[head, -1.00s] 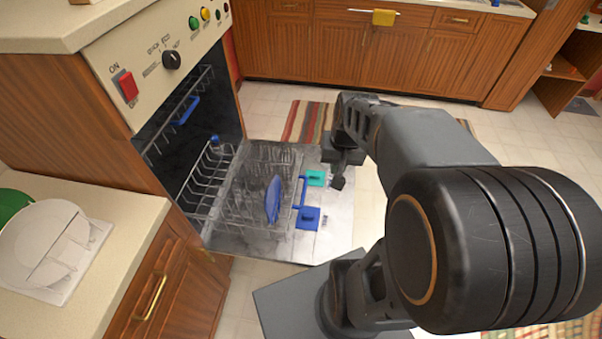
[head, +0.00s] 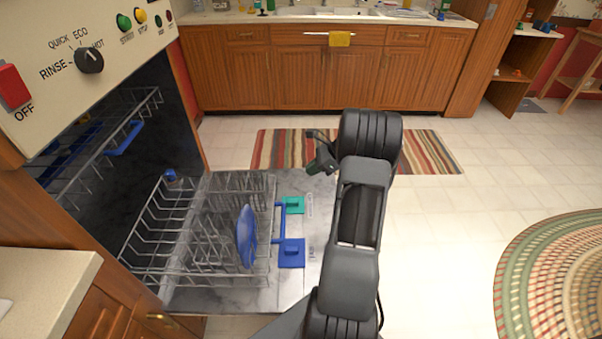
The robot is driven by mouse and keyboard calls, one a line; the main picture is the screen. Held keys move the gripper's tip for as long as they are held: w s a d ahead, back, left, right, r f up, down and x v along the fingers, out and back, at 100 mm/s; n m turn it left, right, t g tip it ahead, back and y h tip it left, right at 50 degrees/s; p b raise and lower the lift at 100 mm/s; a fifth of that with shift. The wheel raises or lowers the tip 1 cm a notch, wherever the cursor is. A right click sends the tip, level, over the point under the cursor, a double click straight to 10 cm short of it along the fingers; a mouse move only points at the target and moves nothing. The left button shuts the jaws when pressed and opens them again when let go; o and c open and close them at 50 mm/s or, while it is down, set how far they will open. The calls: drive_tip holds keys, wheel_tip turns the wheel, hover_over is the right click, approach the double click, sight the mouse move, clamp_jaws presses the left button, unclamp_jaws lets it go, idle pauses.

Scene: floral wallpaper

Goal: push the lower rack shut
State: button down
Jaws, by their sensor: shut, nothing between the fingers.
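The lower rack (head: 172,232) is a grey wire basket, pulled out over the open dishwasher door (head: 215,298). A blue plate (head: 246,236) stands upright in it. A blue handle (head: 279,224) is on the rack's right, outer side. My gripper (head: 312,150) is shut and empty, above the floor past the door's far right corner. It is to the right of the rack and apart from it.
A teal block (head: 293,205) and a blue block (head: 292,253) are by the handle on the door. The upper rack (head: 98,150) is inside the dishwasher. A counter (head: 40,290) stands at lower left. A striped rug (head: 430,150) and open floor lie to the right.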

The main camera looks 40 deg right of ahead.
drive_tip(key=w+a+r+b+x, duration=0.1)
drive_tip(key=r+x, duration=0.1)
drive_tip(key=x, duration=0.9)
drive_tip(key=shift+a+f+b, duration=0.15)
drive_tip(key=shift+a+b, duration=0.2)
drive_tip(key=shift+a, duration=0.15)
drive_tip(key=shift+w, duration=0.15)
